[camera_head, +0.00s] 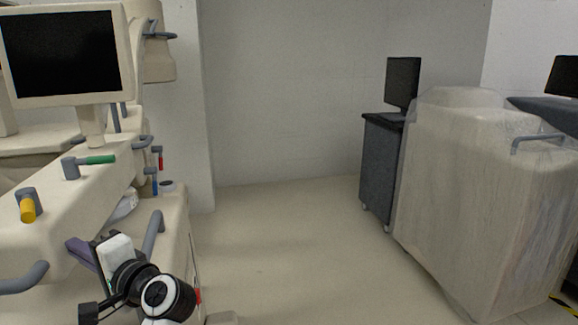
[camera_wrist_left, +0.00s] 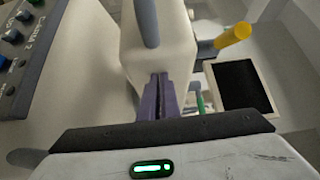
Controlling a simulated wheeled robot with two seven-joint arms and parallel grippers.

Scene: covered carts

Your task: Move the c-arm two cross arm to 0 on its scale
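The c-arm unit (camera_head: 165,225) stands at the left of the head view, cream with grey handles. Its upper body carries a yellow lever (camera_head: 28,208) and a green lever (camera_head: 101,160). The wrist view shows a panel labelled C-ARM 2 (camera_wrist_left: 38,38), the cream body (camera_wrist_left: 158,50) with a grey bar (camera_wrist_left: 147,22), and the yellow lever (camera_wrist_left: 232,36). I cannot make out a scale or its reading. My left gripper (camera_head: 76,246) is beside the unit's body; its purple fingers (camera_wrist_left: 157,97) are together, with nothing visible between them. My right gripper is out of view.
A monitor (camera_head: 65,55) stands on the unit. A plastic-covered cart (camera_head: 480,190) stands at right, near a dark cabinet (camera_head: 380,165) with a black screen (camera_head: 403,82). The floor (camera_head: 290,250) between them is clear.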

